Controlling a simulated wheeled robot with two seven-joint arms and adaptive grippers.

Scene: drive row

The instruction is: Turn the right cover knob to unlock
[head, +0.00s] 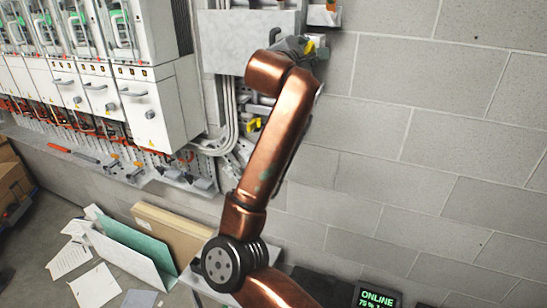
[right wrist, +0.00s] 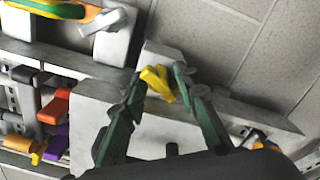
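A small yellow knob (right wrist: 158,83) sits in front of a pale box in the right wrist view. The two green fingers of my right gripper (right wrist: 160,82) stand on either side of it, with the tips close to its edges. Whether they press on it is not clear. In the head view my copper right arm reaches up to the wall. There my right gripper (head: 293,46) is small and dark beside the yellow piece (head: 310,47) at the right of a grey wall box (head: 235,40). The knob's lock marking is not readable. My left gripper is not in view.
White drive cabinets (head: 155,105) with dark knobs and handles line the left. Below them runs a tool rail (head: 140,172). Conduits (head: 229,120) pass beside my arm. Papers (head: 95,285) and folders lie low at left. The block wall (head: 430,130) at right is bare.

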